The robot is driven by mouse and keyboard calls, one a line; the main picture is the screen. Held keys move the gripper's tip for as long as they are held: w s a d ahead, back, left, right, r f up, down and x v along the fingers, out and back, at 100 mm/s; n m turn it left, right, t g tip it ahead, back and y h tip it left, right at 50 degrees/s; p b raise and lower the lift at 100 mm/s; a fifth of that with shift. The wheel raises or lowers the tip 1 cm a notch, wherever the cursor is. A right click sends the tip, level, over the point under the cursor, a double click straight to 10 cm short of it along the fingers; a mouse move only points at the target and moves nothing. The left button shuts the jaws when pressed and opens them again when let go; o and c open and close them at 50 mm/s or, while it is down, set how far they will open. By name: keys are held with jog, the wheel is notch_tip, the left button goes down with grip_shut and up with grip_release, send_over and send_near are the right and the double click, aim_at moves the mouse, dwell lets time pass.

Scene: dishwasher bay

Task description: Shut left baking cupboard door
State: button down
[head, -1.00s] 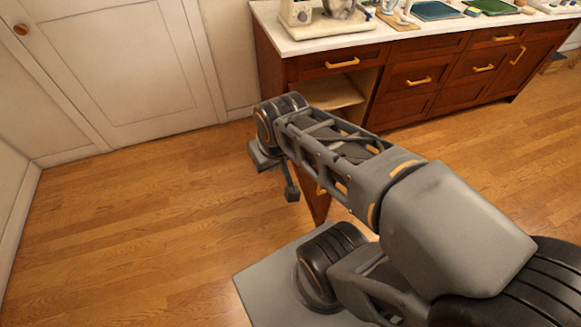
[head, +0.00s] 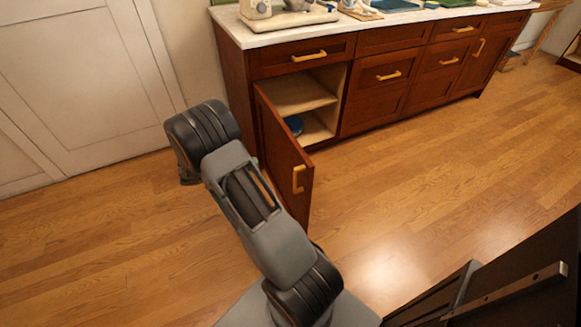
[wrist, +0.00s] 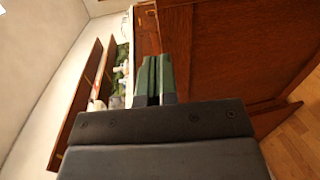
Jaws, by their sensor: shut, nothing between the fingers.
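The left baking cupboard door (head: 283,155) stands open, hinged at its left side and swung out into the room. Its orange handle (head: 298,180) is near the free edge. The opening shows pale shelves (head: 300,93) and a blue item (head: 294,124) on the lower one. In the head view my arm's end is left of the door and its fingers are hidden. In the wrist view my gripper (wrist: 154,80) is shut and empty, its green pads together. A red-brown wooden panel (wrist: 235,55) is close on their right; I cannot tell if they touch it.
The white counter top (head: 235,27) carries appliances and trays. Closed drawers (head: 390,75) are right of the opening. A white wall door (head: 80,70) is at the left. Wooden floor (head: 410,170) is clear right of the open door. A dark wooden shelf (wrist: 78,105) shows in the wrist view.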

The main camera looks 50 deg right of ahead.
notch_tip(320, 180, down, 4)
jog(key=w+d+h+b, duration=0.1)
jog(key=h, duration=0.1)
jog(key=b, duration=0.1)
send_near(297, 154)
jog(key=x, duration=0.7)
jog(key=shift+s+d+r, duration=0.1)
jog(key=shift+s+d, duration=0.1)
